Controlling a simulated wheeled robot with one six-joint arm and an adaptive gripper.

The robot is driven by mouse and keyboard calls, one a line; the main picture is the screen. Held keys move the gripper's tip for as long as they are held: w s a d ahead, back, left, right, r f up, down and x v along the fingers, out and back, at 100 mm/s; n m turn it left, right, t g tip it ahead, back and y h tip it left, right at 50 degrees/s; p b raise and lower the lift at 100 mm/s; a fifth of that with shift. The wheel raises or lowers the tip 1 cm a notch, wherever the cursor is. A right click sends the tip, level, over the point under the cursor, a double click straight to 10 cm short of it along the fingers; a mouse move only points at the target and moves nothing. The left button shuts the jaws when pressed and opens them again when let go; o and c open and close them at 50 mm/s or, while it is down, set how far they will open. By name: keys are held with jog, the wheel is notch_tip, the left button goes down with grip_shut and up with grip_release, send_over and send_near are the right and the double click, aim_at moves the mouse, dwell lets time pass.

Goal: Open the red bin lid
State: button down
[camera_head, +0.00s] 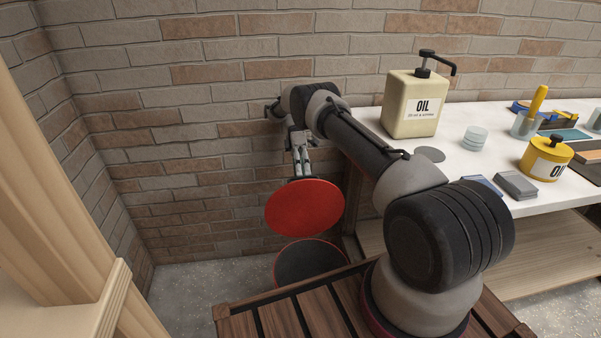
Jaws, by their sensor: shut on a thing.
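The red bin lid (304,208) is a round red disc in the head view. It is raised above the red bin (276,272) and tilted so its flat face shows. The fingertips are small here, and the exact place of the grip is hard to see.
A brick wall stands behind the bin. To the right is a white-topped workbench (455,160) with a large oil can (411,104), a small yellow oil can (545,157) and grey blocks (516,185). A wooden post (60,150) stands at left. Bare floor (200,285) lies left of the bin.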

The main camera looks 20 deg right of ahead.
jog(key=shift+s+f, duration=0.25)
jog(key=shift+f, duration=0.5)
jog(key=c, duration=1.4)
grip_release()
jog(key=shift+w+f, duration=0.1)
jog(key=shift+c, duration=0.3)
jog(key=shift+a, duration=0.1)
